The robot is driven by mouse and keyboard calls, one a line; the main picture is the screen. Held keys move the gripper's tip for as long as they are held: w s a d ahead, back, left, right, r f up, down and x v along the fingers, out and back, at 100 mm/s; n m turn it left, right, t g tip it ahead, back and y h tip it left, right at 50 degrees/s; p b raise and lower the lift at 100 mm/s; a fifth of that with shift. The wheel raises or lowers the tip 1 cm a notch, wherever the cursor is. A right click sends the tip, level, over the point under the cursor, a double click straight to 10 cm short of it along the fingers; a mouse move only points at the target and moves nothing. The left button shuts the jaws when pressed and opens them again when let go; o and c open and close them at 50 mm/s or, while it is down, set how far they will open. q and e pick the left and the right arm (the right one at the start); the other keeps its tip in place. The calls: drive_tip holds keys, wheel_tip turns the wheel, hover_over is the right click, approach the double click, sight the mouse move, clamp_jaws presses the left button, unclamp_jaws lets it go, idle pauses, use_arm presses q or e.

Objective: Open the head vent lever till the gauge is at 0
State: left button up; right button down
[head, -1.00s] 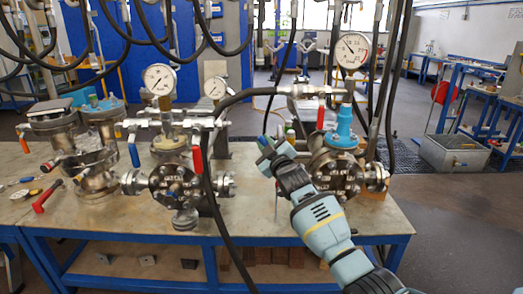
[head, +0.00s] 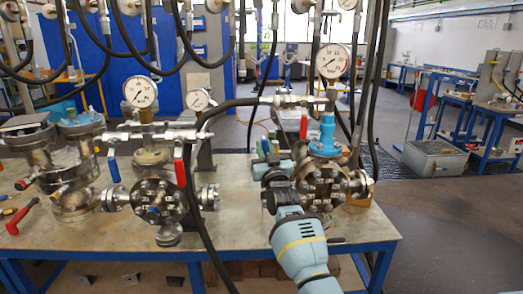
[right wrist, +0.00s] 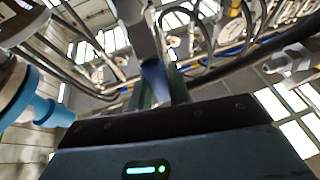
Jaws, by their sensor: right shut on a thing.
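The right-hand flanged vessel (head: 326,186) stands on the bench with a blue fitting (head: 327,138) on top. Its round gauge (head: 333,63) is above; the needle seems to point to the lower left, the numbers too small to read. A red lever (head: 303,123) hangs below its valve line. My right gripper (head: 268,153) is just left of this vessel's top, shut on a blue lever handle (right wrist: 156,78) seen between the fingers in the right wrist view. In the head view the gripper hides that handle. My left gripper is not in view.
A second vessel (head: 157,200) with a gauge (head: 140,91), a blue lever (head: 113,166) and a red lever (head: 180,173) stands to the left. A black hose (head: 190,190) runs down between the vessels.

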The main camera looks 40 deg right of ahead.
drive_tip(key=shift+d+m, duration=0.1)
drive_tip(key=shift+m, duration=0.2)
drive_tip(key=c, duration=1.3)
unclamp_jaws()
drive_tip(key=shift+s, duration=0.1)
drive_tip(key=shift+v, duration=3.9)
